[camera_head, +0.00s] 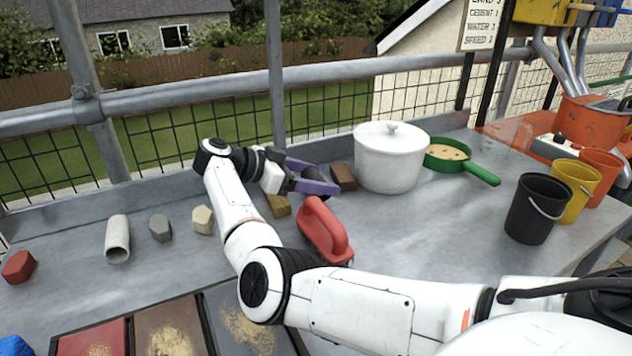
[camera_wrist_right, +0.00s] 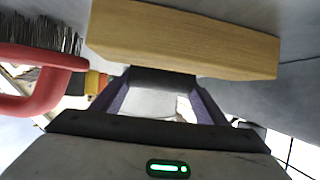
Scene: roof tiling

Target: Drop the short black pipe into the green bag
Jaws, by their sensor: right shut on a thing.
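My right gripper (camera_head: 314,178), with purple fingers, is above the table beside the white lidded pot. It is shut on a small dark piece (camera_head: 312,172), which looks like the short black pipe but is mostly hidden by the fingers. In the right wrist view the dark piece (camera_wrist_right: 160,80) spans between the fingertips of my right gripper (camera_wrist_right: 160,92). I see no green bag in either view. My left gripper is not in view.
Near the gripper are a wooden block (camera_head: 278,205), a red-handled brush (camera_head: 325,232), a brown block (camera_head: 342,177) and the white pot (camera_head: 390,160). A green pan (camera_head: 447,152) and a black bucket (camera_head: 537,210) stand to the right. A grey tube (camera_head: 117,240) lies left.

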